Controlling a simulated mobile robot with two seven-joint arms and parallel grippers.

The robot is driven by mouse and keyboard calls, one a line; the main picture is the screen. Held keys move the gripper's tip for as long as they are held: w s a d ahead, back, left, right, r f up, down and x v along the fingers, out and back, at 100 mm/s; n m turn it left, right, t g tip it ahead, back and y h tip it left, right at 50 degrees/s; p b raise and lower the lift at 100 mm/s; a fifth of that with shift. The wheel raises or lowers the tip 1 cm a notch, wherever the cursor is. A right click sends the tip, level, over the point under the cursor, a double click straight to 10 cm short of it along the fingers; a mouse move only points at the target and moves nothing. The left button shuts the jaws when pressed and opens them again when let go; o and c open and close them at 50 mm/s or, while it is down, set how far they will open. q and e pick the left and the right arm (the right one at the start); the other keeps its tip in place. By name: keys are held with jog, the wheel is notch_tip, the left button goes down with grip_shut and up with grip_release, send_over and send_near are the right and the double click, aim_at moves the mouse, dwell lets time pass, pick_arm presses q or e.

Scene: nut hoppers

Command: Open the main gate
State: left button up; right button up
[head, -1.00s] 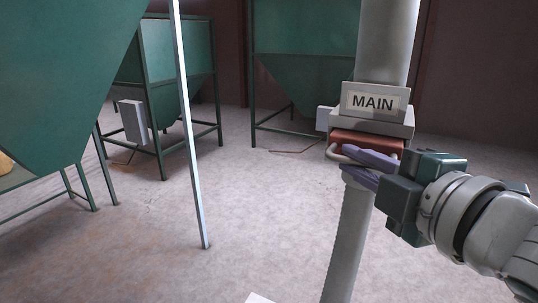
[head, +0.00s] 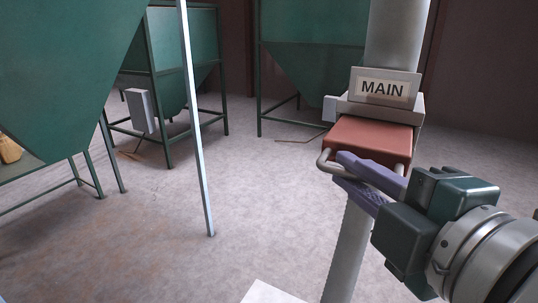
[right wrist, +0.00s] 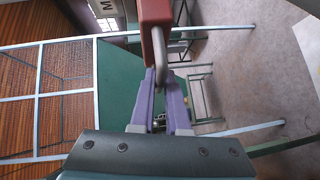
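The main gate is a flat red slide plate (head: 371,138) in a grey housing (head: 382,107) under a sign reading MAIN (head: 382,89). The plate sticks out of the housing towards me. A grey bar handle (head: 323,162) loops from its front edge. My right gripper (head: 341,168) has its purple fingers shut on this handle. In the right wrist view, the fingertips (right wrist: 159,77) meet at the handle bar (right wrist: 160,48), with the red plate (right wrist: 155,15) just beyond. My left gripper is in neither view.
A grey pipe (head: 394,35) rises above the housing and another (head: 348,253) runs down below it. Green hoppers on legs stand at left (head: 60,70) and behind (head: 315,45). A thin pale post (head: 196,120) stands left of centre. The concrete floor between is clear.

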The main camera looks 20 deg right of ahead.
jog(key=o, duration=0.4)
jog(key=shift+s+a+r+b, duration=0.1)
jog(key=shift+s+r+b, duration=0.1)
jog(key=shift+s, duration=1.45)
jog(key=shift+s+a+r+b, duration=0.15)
jog(key=shift+s+r, duration=0.1)
jog(key=shift+s, duration=1.35)
jog(key=shift+s+a+r+b, duration=0.1)
jog(key=shift+s+r+b, duration=0.1)
jog(key=shift+s, duration=1.45)
jog(key=shift+d, duration=0.1)
jog(key=d+f+m+g+h+p, duration=0.2)
jog(key=d+f+m+g, duration=0.15)
jog(key=m, duration=0.25)
jog(key=s+a+f+m+g+y, duration=0.1)
jog(key=s+f+m+g, duration=0.1)
jog(key=g, duration=0.1)
jog(key=s+a+f+m+g+y+p, duration=0.1)
jog(key=s+f+m+g, duration=0.1)
jog(key=f+m+g, duration=0.1)
jog(key=s+a+f+m+g+y+p, duration=0.1)
jog(key=s+f+m+g, duration=0.1)
jog(key=g, duration=0.1)
jog(key=shift+s+a+f+m, duration=0.2)
jog(key=shift+s+a+m, duration=0.1)
jog(key=shift+s+a, duration=0.1)
